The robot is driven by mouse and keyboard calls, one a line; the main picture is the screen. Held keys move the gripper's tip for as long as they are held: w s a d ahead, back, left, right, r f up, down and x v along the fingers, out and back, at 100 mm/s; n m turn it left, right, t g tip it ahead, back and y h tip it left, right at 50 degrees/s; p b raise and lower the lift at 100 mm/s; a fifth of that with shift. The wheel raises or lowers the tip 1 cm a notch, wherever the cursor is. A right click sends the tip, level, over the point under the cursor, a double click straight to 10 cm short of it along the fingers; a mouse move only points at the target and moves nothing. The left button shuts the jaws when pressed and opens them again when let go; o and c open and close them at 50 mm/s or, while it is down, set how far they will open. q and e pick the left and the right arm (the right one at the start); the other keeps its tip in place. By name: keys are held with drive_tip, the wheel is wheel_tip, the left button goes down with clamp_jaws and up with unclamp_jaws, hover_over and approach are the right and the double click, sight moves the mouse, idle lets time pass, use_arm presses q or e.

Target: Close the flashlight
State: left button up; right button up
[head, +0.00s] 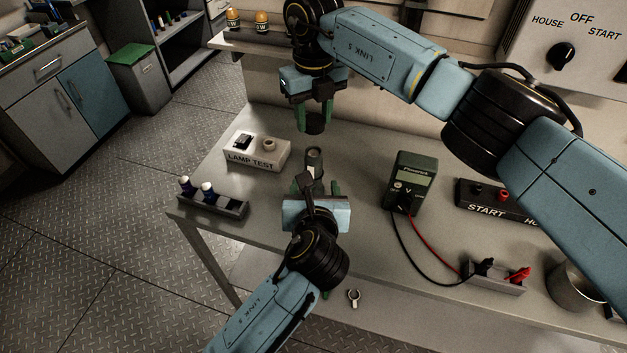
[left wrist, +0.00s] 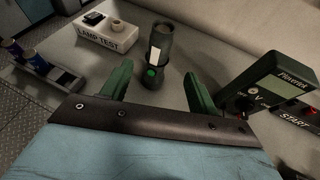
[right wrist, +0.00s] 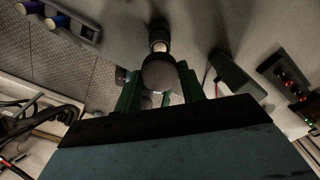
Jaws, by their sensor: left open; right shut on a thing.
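In the left wrist view, the flashlight (left wrist: 161,42) shows a pale strip and a green button. My left gripper (head: 311,185) is open; in the left wrist view its fingers (left wrist: 156,84) point toward the flashlight from either side, with nothing gripped. My right gripper (head: 314,112) is shut on a dark round cap (head: 314,124), held above and behind the flashlight body. In the right wrist view, the cap (right wrist: 159,73) sits between the green fingers and partly hides what lies beyond.
The lamp test box (head: 257,153) is left of the flashlight. A battery tray (head: 228,207) with two cells is near the left table edge. A multimeter (head: 411,180) with leads stands to the right. A start box (head: 490,200) and a metal cup (head: 572,288) are farther right.

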sight(314, 169)
use_arm(q)
drive_tip(key=x, duration=1.2)
drive_tip(key=shift+f, duration=0.1)
clamp_jaws()
use_arm(e)
drive_tip(key=shift+f, duration=2.55)
